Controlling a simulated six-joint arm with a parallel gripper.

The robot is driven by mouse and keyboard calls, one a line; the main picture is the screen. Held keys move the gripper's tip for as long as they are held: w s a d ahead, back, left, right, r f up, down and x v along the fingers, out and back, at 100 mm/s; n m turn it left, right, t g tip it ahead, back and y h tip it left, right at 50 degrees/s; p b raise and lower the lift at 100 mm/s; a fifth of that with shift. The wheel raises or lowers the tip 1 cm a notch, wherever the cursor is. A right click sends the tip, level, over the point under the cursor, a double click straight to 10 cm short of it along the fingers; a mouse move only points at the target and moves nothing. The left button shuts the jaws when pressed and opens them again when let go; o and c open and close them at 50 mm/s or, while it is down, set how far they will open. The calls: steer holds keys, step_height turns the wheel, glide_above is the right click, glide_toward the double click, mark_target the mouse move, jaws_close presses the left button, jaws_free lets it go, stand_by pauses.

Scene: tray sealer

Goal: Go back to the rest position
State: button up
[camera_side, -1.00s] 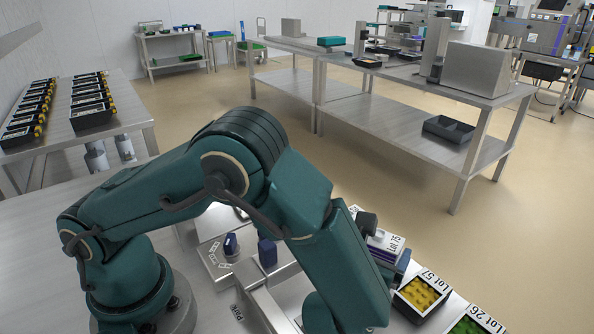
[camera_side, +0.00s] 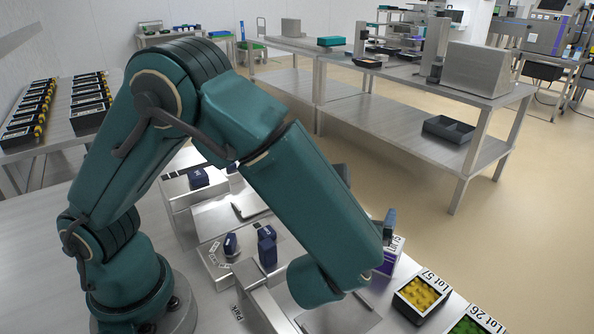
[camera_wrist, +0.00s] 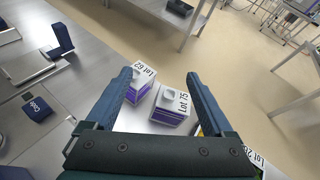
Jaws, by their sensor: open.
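My gripper (camera_wrist: 164,82) shows in the wrist view with its two blue fingers spread wide and nothing held between them. Beyond and between the fingers stand two white and purple boxes, labelled Lot 75 (camera_wrist: 170,107) and Lot 62 (camera_wrist: 140,84). I cannot tell the exact height of the fingers above them. In the side view my arm is bent up and reaches to the right, and its links hide most of the gripper. A blue fingertip (camera_side: 389,222) shows beside a white and purple box (camera_side: 391,256).
The steel sealer (camera_side: 215,215) with dark blue knobs (camera_side: 267,247) stands beside and under my arm. A tray of yellow food, Lot 57 (camera_side: 403,306), and a green one, Lot 26 (camera_side: 465,326), lie at the front right. A side table (camera_side: 60,148) holds several black trays.

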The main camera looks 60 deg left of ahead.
steer(key=s+a+r+n+g, duration=0.3)
steer(key=s+a+n, duration=0.2)
steer(key=a+n, duration=0.2)
steer(key=s+a+r+n+g, duration=0.3)
steer(key=s+a+n+g, duration=0.15)
steer(key=a+n, duration=0.3)
steer(key=s+d+n+t+h, duration=0.1)
steer(key=s+d+n+h, duration=0.5)
steer(key=n, duration=0.7)
steer(key=shift+s+d+f, duration=0.15)
steer(key=shift+s+d, duration=0.7)
steer(key=shift+s, duration=0.35)
